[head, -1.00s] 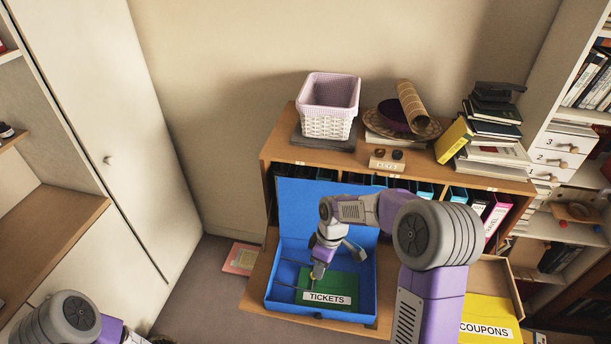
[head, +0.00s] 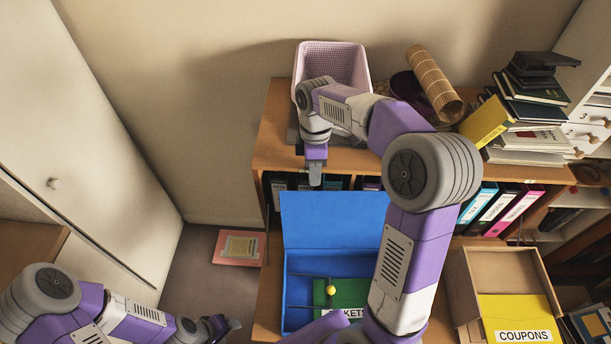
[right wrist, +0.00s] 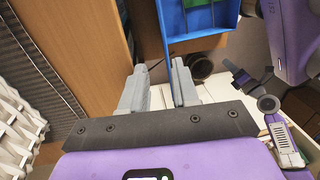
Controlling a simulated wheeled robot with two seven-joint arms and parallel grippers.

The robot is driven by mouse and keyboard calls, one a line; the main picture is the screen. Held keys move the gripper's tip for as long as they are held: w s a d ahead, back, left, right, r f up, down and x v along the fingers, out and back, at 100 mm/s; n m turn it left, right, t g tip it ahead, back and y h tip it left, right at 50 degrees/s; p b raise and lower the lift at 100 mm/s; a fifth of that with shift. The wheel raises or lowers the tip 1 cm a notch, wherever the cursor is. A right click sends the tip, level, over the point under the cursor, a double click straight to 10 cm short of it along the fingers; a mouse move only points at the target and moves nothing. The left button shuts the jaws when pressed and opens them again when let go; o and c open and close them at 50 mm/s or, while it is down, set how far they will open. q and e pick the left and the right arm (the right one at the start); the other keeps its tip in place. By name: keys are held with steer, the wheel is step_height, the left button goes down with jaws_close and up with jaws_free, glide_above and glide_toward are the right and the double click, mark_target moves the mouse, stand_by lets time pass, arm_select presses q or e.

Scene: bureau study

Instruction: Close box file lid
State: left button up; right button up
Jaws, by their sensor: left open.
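The blue box file (head: 297,318) lies on the pulled-out shelf with its lid (head: 335,215) standing upright at the back. A green TICKETS folder (head: 350,295) and a wire clamp with a yellow knob (head: 331,290) are inside. My right gripper (head: 315,183) points down at the lid's top edge, left of its middle. In the right wrist view, the fingers (right wrist: 159,68) are apart, with the lid (right wrist: 168,40) edge-on between them, close to the right finger. My left gripper (head: 218,326) is open and empty, low at the left, away from the box.
The cabinet (head: 268,150) behind the lid bears a basket (head: 345,62), a rolled mat (head: 433,82) and stacked books (head: 530,110). Ring binders (head: 515,210) stand below. A COUPONS box (head: 515,310) is right of the box file. A pink folder (head: 238,247) lies on the floor.

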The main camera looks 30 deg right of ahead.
mark_target(316, 192)
steer(key=shift+s+a+f, duration=0.1)
steer(key=shift+s+f, duration=0.85)
steer(key=shift+f, duration=0.3)
step_height(316, 192, down, 4)
steer(key=shift+w+a+r, duration=0.1)
steer(key=shift+r, duration=0.15)
steer(key=shift+f, duration=0.25)
jaws_close()
